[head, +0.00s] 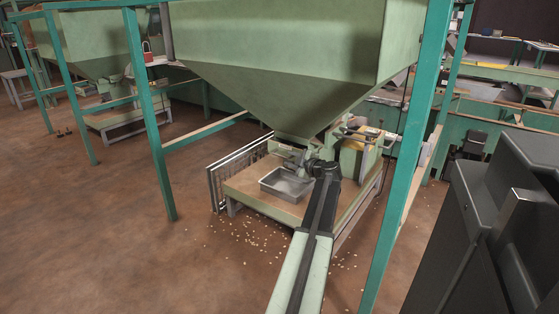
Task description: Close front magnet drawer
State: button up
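A large green hopper (275,40) narrows down to a low green stand with a brown top (262,204). A grey metal open-topped box (277,187), perhaps the magnet drawer or a tray, sits on that top just below the hopper outlet. I cannot tell how it joins the outlet. Metal fittings (288,153) show at the outlet above it. My arm reaches up from the bottom of the picture, and my gripper (314,165) is at the outlet, right of and above the box. The fingers are small and dark, so their opening and any contact are unclear.
Teal posts (150,115) stand left and right (412,150) of the hopper. A metal rack (232,170) leans at the stand's left side. Nuts (256,236) are scattered on the brown floor. A second hopper (95,40) stands at the back left.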

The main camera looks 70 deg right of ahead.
aim_at(280, 156)
jog(key=b+x, duration=0.1)
jog(key=x, duration=0.7)
jog(key=shift+a, duration=0.15)
grip_shut()
dwell(1.1)
